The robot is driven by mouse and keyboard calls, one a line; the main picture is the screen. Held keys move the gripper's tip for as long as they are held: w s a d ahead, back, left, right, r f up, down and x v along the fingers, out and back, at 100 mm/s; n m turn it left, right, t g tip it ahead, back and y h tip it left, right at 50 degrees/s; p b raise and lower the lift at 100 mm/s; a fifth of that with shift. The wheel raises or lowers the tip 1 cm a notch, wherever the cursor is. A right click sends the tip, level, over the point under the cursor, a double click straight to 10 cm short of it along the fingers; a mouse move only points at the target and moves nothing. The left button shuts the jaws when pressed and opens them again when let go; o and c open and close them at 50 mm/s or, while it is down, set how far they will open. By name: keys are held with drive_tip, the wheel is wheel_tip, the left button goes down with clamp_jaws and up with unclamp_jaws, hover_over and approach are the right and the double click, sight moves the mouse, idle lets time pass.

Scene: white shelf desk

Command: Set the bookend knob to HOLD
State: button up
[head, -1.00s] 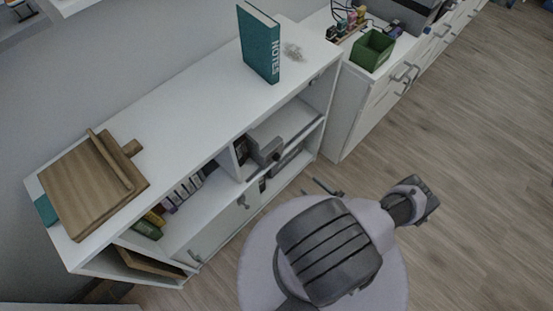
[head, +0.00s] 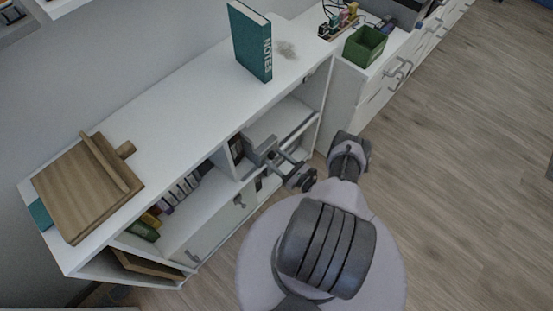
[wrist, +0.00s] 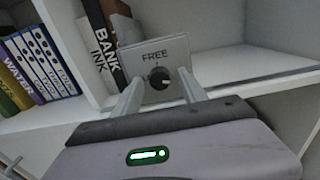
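The bookend (wrist: 176,52) is a grey plate standing in the open shelf compartment, and it shows in the head view (head: 262,150). Its round black knob (wrist: 159,78) sits on the plate below the word FREE. A small pale mark shows on the knob's lower right. No word HOLD is readable. My gripper (wrist: 161,75) is open, with one finger on each side of the knob in the wrist view. I cannot tell whether the fingertips touch the knob or stop short of it. In the head view my gripper (head: 281,161) reaches the bookend from the right.
The shelf right of the bookend is bare. On top stand a teal NOTES book (head: 252,42) and wooden boards (head: 85,190). A green box (head: 364,46) sits beyond.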

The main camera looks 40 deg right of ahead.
clamp_jaws()
